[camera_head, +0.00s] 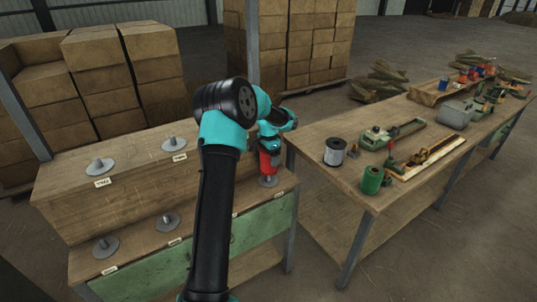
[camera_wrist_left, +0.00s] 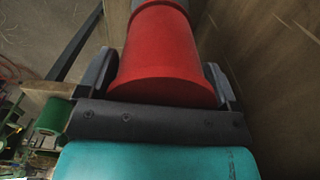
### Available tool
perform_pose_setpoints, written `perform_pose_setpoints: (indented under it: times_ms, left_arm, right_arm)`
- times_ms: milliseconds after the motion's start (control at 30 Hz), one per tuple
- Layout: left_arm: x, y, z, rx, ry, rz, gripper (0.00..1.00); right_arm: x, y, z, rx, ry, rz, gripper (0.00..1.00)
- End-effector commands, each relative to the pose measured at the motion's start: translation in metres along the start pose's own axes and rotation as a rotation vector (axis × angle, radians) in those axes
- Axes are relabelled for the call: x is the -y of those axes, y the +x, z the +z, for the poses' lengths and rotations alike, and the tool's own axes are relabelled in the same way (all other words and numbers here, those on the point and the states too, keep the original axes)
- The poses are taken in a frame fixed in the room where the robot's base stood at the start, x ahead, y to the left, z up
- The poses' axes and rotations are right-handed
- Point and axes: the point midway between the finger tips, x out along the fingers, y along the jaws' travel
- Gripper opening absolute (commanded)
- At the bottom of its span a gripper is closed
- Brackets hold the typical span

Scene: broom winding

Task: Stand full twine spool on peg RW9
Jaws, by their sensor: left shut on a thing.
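My left gripper (camera_head: 276,128) is shut on a red spool (camera_head: 268,160), held at the right end of the lower step of the wooden rack. In the left wrist view the red spool (camera_wrist_left: 163,60) sits between the two fingers (camera_wrist_left: 160,90). A grey peg base (camera_head: 268,181) shows directly below the spool; I cannot tell whether the spool is around its peg or just above it. The peg labels are too small to read surely. My right gripper is not in view.
Bare pegs stand on the upper step (camera_head: 98,165) (camera_head: 174,143) and lower step (camera_head: 105,246) (camera_head: 167,222). The workbench at right holds a white-and-black spool (camera_head: 335,151), a green spool (camera_head: 372,180) and tools. Stacked boxes (camera_head: 150,70) stand behind.

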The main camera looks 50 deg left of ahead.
Motion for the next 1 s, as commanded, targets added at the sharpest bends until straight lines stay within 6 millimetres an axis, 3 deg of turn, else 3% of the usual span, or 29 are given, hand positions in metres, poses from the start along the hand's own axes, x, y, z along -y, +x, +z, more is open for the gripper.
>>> perform_pose_setpoints:
  times_ms: [500,1000]
  left_arm:
    - [0.0,0.042,0.001,0.002,-0.001,0.0,0.54]
    - [0.0,0.046,0.0,0.0,0.0,0.0,0.54]
  right_arm:
    - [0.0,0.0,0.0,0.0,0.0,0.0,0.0]
    - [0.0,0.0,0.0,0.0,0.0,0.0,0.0]
